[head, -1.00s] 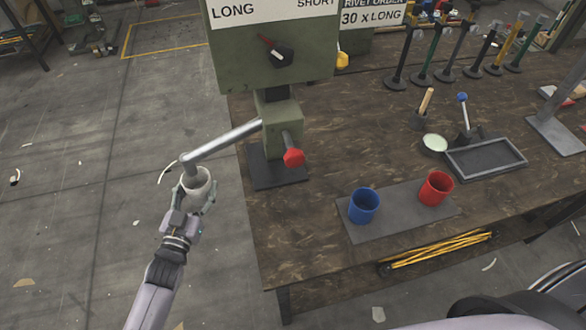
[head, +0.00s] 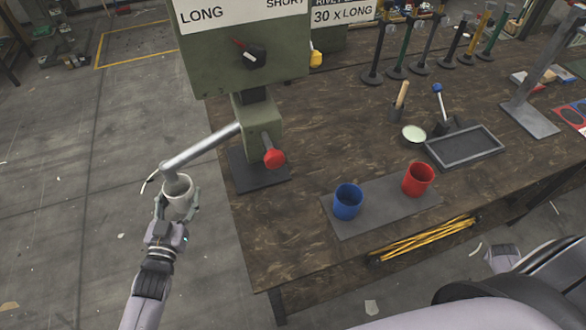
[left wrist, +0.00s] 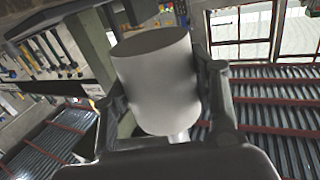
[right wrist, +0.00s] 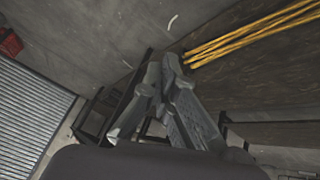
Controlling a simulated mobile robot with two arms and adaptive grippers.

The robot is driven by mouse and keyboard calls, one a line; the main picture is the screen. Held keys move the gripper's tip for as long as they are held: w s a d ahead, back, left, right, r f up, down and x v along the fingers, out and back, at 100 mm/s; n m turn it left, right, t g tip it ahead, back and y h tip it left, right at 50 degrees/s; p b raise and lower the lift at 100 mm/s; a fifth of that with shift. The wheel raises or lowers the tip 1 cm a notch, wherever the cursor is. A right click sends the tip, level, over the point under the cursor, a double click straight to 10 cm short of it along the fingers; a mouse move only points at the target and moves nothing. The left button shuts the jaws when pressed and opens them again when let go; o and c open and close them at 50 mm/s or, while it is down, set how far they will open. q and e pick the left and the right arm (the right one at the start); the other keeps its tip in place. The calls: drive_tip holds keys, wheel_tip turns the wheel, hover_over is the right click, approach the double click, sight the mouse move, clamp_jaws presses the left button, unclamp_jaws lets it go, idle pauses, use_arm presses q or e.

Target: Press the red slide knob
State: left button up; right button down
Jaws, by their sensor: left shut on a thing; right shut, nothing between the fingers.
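The red slide knob (head: 274,158) sticks out from the front of the green press (head: 256,118) on the workbench. A grey lever (head: 203,147) runs from the press to the left and ends in a pale cylindrical handle (head: 179,197). My left gripper (head: 177,205) is shut around this handle, left of the bench edge and apart from the red knob. The handle (left wrist: 158,80) fills the space between the fingers in the left wrist view. My right gripper (right wrist: 170,75) is shut and empty in the right wrist view, below the bench edge and far from the knob.
A blue cup (head: 348,201) and a red cup (head: 418,179) stand on a grey mat (head: 378,211). A dark tray (head: 464,147) and a small pale dish (head: 414,134) lie farther right. Bare bench lies between press and cups.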

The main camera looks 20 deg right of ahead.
drive_tip(key=w+d+r+m+t+h, duration=0.15)
drive_tip(key=w+d+r, duration=0.25)
drive_tip(key=d+r, duration=0.55)
drive_tip(key=w+d+r+t+h, duration=0.2)
drive_tip(key=w+d+r+h, duration=0.3)
drive_tip(key=r, duration=0.7)
drive_tip(key=w+a+r+n+t+y, duration=0.3)
drive_tip(key=w+a+r+n+t, duration=0.3)
drive_tip(key=w+r+n, duration=0.3)
drive_tip(key=w+a+r+n+t+y, duration=0.2)
drive_tip(key=w+a+r+n+t, duration=0.45)
drive_tip(key=w+r, duration=0.35)
drive_tip(key=w+a+r+n+y, duration=0.2)
drive_tip(key=a+n+y, duration=0.65)
drive_tip(key=a, duration=0.65)
drive_tip(key=w+a+r+n+y, duration=0.3)
drive_tip(key=a+n+y, duration=0.55)
drive_tip(key=a, duration=0.65)
drive_tip(key=s+a+n+g+y, duration=0.4)
drive_tip(key=s+a+n+g, duration=0.2)
drive_tip(key=a, duration=0.5)
drive_tip(key=s+a+n+g+y, duration=0.4)
drive_tip(key=s+a+n+g, duration=0.2)
drive_tip(key=a, duration=0.5)
drive_tip(key=s+n, duration=0.2)
drive_tip(key=s, duration=0.1)
drive_tip(key=shift+s+a+y, duration=0.35)
drive_tip(key=shift+s+a, duration=0.05)
